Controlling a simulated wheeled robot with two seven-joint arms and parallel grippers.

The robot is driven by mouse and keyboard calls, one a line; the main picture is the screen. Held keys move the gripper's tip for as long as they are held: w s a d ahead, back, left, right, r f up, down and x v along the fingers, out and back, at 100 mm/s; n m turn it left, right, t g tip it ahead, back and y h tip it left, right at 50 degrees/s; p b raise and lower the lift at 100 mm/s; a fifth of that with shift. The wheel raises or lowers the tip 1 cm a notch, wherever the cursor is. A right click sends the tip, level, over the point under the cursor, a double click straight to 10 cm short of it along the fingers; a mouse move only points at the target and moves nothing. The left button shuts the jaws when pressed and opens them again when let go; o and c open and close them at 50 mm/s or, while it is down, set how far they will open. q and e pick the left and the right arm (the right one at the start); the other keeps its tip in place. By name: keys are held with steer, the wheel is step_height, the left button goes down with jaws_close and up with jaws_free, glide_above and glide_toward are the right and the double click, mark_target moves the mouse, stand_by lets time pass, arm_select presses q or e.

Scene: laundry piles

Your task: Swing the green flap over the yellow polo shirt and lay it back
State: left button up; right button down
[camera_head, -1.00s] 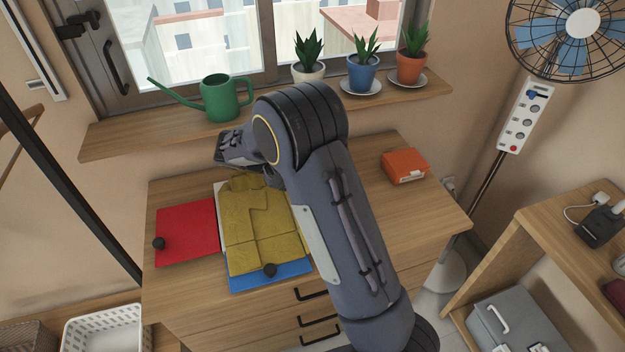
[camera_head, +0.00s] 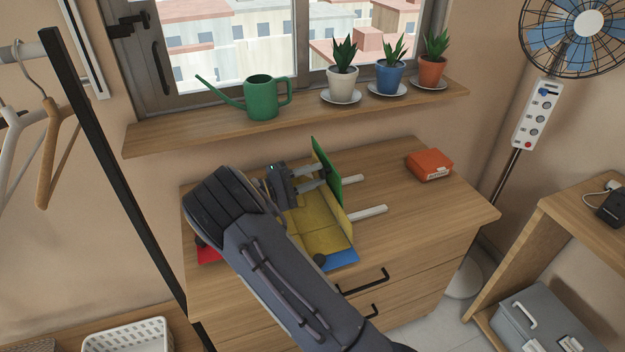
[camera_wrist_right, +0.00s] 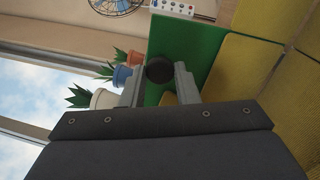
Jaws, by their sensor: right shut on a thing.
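The green flap (camera_head: 328,172) of the folding board stands up steeply at the board's right side. Part of the yellow polo shirt (camera_head: 322,241) rises along its inner face, while the rest lies flat on the board. My right gripper (camera_head: 322,180) is at the flap's inner side. In the right wrist view, its fingers are shut on a black knob (camera_wrist_right: 159,70) on the green flap (camera_wrist_right: 185,45); yellow cloth (camera_wrist_right: 245,75) shows beside it. The blue flap (camera_head: 343,257) lies flat at the front with its own knob. The red flap (camera_head: 208,255) is mostly hidden by my arm. My left gripper is out of view.
Two pale bars (camera_head: 368,213) lie on the dresser top right of the raised flap. An orange box (camera_head: 429,165) sits farther right. The window sill (camera_head: 300,114) behind holds a green watering can (camera_head: 262,98) and potted plants. The dresser's right part is mostly clear.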

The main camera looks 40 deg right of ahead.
steer(key=shift+a, duration=0.15)
stand_by(0.3)
steer(key=c, duration=1.1)
jaws_free()
steer(key=shift+f, duration=0.1)
steer(key=b+v, duration=0.1)
steer(key=v, duration=0.7)
steer(key=shift+f, duration=0.1)
steer(key=shift+c, duration=0.3)
